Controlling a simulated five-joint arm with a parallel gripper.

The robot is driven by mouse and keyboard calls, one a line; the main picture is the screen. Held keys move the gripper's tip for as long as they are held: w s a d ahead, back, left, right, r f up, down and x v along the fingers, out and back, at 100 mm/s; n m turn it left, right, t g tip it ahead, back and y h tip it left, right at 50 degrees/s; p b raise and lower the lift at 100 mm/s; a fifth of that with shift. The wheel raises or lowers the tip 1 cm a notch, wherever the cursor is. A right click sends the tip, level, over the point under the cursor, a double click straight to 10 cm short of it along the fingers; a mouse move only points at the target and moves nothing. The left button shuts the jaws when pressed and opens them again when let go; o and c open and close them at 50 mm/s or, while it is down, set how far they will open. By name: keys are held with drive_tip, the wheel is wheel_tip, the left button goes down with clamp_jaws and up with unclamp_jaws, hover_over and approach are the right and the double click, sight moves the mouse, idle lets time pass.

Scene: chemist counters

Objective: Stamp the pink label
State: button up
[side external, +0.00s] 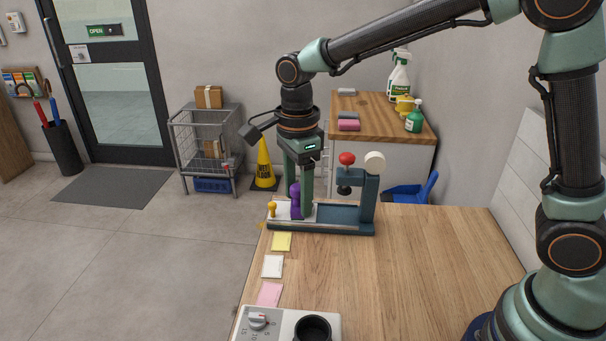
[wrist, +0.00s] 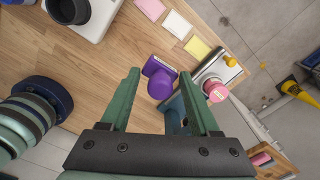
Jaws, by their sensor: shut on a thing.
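The pink label (side external: 269,294) lies flat at the left edge of the wooden counter (side external: 400,270); it also shows at the top of the wrist view (wrist: 150,9). A purple stamp-like piece (side external: 295,198) is between the fingers of my gripper (side external: 300,208). In the wrist view the purple piece (wrist: 160,80) sits between the green fingertips (wrist: 160,84). My gripper is shut on it, over the left part of the blue-grey press stand (side external: 340,222). I cannot tell whether the piece touches the stand. Its lower face is hidden.
A yellow label (side external: 282,241) and a white label (side external: 272,266) lie behind the pink one. A white device (side external: 258,323) stands in front. The counter's middle is clear.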

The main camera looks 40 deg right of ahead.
drive_tip(key=s+a+f, duration=0.1)
drive_tip(key=a+f, duration=0.8)
hover_over(269, 295)
drive_tip(key=shift+f, duration=2.95)
drive_tip(key=shift+f, duration=0.55)
wheel_tip(269, 295, up, 7)
idle(0.5)
